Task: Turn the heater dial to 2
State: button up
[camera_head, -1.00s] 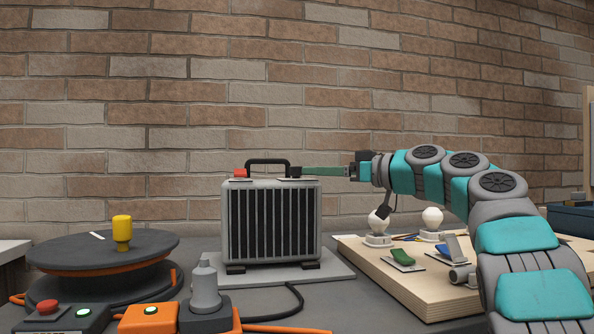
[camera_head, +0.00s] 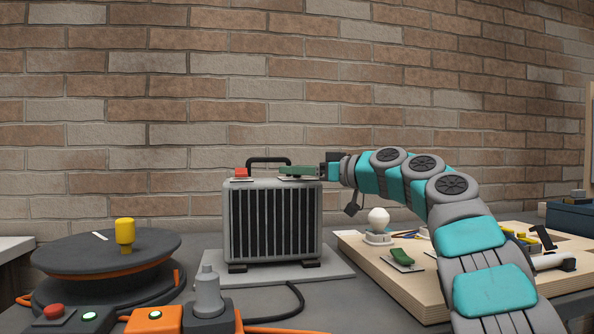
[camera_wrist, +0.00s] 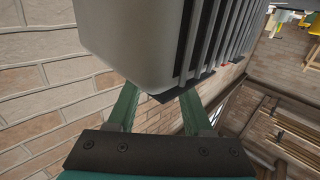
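The heater (camera_head: 272,222) is a light grey box with a black front grille and a black top handle (camera_head: 268,160). It stands upright on a grey slab. My gripper (camera_head: 286,172) reaches in from the right, level with the heater's top right, its green fingers over the place where the dark dial sits. The fingers hide the dial in the head view. In the wrist view the two green fingers (camera_wrist: 160,90) are apart, with a dark piece between their tips that may be the dial. I cannot tell whether they touch it, nor read its setting.
A red switch (camera_head: 241,172) sits on the heater's top left. A cable reel (camera_head: 105,252) with a yellow knob stands at the left, near an orange button box (camera_head: 154,319). A brick wall is behind.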

grip_shut()
jog(key=shift+s+a+f+b, duration=0.1)
jog(key=shift+f+b, duration=0.1)
jog(key=shift+b, duration=0.55)
